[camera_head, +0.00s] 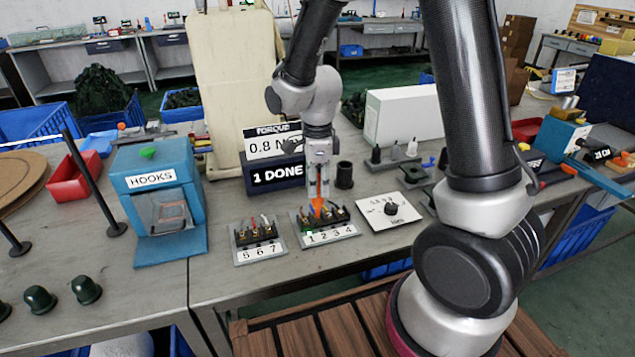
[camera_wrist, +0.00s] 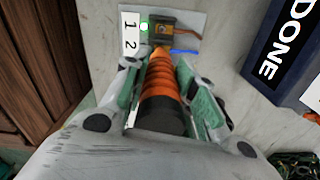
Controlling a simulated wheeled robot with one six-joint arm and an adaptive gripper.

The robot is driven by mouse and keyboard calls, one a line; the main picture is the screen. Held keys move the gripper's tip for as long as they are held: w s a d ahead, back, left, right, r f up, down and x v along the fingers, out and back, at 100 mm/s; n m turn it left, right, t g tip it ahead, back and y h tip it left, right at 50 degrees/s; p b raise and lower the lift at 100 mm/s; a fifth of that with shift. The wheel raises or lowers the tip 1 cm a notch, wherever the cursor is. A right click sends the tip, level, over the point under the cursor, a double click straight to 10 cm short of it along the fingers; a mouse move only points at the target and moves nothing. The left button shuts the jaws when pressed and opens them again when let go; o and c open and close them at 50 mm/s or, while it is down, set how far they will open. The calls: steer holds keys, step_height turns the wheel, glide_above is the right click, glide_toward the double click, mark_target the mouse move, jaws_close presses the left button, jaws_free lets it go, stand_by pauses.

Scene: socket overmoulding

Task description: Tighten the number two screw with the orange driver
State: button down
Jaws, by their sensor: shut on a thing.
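My gripper (camera_head: 318,180) points straight down and is shut on the orange driver (camera_head: 318,207), which is upright. In the wrist view the ribbed orange handle (camera_wrist: 160,78) lies between the two fingers, its dark end towards the camera. The driver's lower end is over the terminal block on the plate numbered 1 to 4 (camera_head: 330,234). In the wrist view it meets the dark block (camera_wrist: 168,27) beside the number 2 on the label (camera_wrist: 131,36). A green light (camera_wrist: 144,27) glows beside number 1. The driver's tip and screw two are hidden, so contact cannot be told.
A dark display reading "1 DONE" (camera_head: 277,177) stands close behind, under a torque sign (camera_head: 270,141). The 5-6-7 plate (camera_head: 259,253) is left, a dial card (camera_head: 370,215) right. A black cup (camera_head: 344,175) stands near my gripper. The blue HOOKS box (camera_head: 150,205) is farther left.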

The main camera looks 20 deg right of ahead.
mark_target(318, 169)
steer(key=shift+f, duration=0.4)
stand_by(2.2)
steer(key=shift+r, duration=2.5)
